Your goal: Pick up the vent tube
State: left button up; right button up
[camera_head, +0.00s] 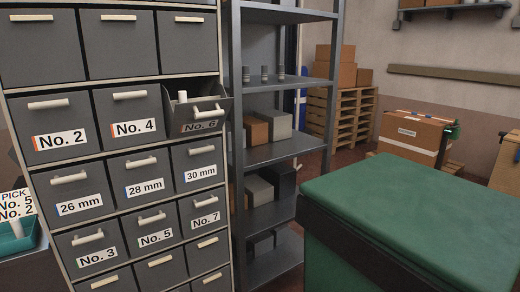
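A grey drawer labelled No. 6 (198,127) is pulled open and tipped forward in the drawer cabinet. A short white upright piece (183,97) shows above its front; it may be the vent tube, but its lower part is hidden and I cannot tell. Three small dark cylinders (264,74) stand on the grey rack beside the cabinet. Neither of my grippers is in view.
The other cabinet drawers, such as No. 4 (135,130), are closed. A teal tray (17,238) with a PICK card (15,205) is at the left edge. A green-topped block (420,215) fills the lower right. Boxes sit on the rack's shelf (285,152).

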aim_at(17, 226)
jog(key=u, duration=1.6)
jog(key=i+j+z, duration=0.1)
jog(key=z, duration=0.95)
jog(key=i+j+z, duration=0.1)
jog(key=j+z, duration=0.65)
jog(key=j, duration=0.25)
jog(key=j+z, duration=0.15)
jog(key=j, duration=0.35)
jog(key=k+j+z, duration=0.15)
jog(key=j, duration=0.4)
